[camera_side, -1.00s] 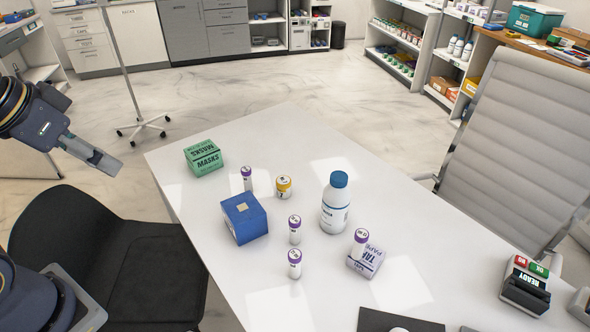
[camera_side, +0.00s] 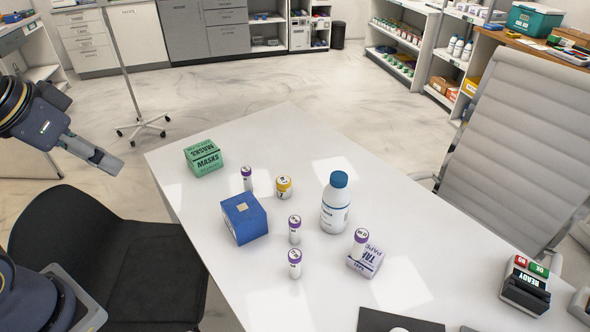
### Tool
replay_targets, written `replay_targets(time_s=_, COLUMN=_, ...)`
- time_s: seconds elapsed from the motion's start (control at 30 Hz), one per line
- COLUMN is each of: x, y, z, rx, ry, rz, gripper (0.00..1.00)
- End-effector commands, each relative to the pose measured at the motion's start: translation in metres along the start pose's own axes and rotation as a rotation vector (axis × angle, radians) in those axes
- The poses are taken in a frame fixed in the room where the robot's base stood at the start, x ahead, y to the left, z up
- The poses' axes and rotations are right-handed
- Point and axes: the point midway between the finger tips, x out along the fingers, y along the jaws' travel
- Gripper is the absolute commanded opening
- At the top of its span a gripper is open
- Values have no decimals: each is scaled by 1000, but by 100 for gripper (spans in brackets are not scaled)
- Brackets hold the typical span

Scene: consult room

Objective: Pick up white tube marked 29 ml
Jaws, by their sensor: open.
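Several slim white tubes with purple caps stand upright on the white table (camera_side: 300,135). One tube (camera_side: 246,179) is near the masks box, another (camera_side: 294,231) is right of the blue box, and a third (camera_side: 294,266) is nearer the camera. Another tube (camera_side: 360,243) is at the tape box; I cannot tell whether it stands on it or against it. Their markings are too small to read, so I cannot tell which says 29 ml. My gripper (camera_side: 108,161) is open and empty at the far left, off the table and well away from the tubes.
A green masks box (camera_side: 204,157), a blue box (camera_side: 244,219), a yellow-capped jar (camera_side: 283,188), a taller blue-capped bottle (camera_side: 335,207) and a tape box (camera_side: 366,263) stand among the tubes. A black chair (camera_side: 110,260) is left of the table. The table's back part is clear.

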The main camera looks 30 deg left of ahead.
Motion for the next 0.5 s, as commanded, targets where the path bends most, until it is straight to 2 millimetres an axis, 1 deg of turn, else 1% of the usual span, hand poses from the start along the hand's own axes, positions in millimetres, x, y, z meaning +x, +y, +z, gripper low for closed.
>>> replay_targets(time_s=0.07, x=-4, y=0, z=-14, rx=-23, ry=55, rz=1, gripper=57)
replay_targets(time_s=0.1, x=-10, y=0, z=-30, rx=-43, ry=106, rz=4, gripper=57)
replay_targets(time_s=0.17, x=-14, y=-2, z=-60, rx=-79, ry=161, rz=9, gripper=57)
replay_targets(time_s=0.2, x=-12, y=-4, z=-77, rx=-99, ry=179, rz=13, gripper=57)
replay_targets(time_s=0.27, x=-6, y=-6, z=-103, rx=-130, ry=196, rz=16, gripper=57)
replay_targets(time_s=0.3, x=1, y=-8, z=-122, rx=-149, ry=205, rz=18, gripper=57)
replay_targets(time_s=0.37, x=16, y=-10, z=-148, rx=-177, ry=210, rz=17, gripper=57)
replay_targets(time_s=0.4, x=28, y=-13, z=-164, rx=-195, ry=211, rz=15, gripper=57)
replay_targets(time_s=0.47, x=52, y=-15, z=-187, rx=-216, ry=203, rz=10, gripper=57)
replay_targets(time_s=0.5, x=70, y=-18, z=-200, rx=-230, ry=194, rz=4, gripper=57)
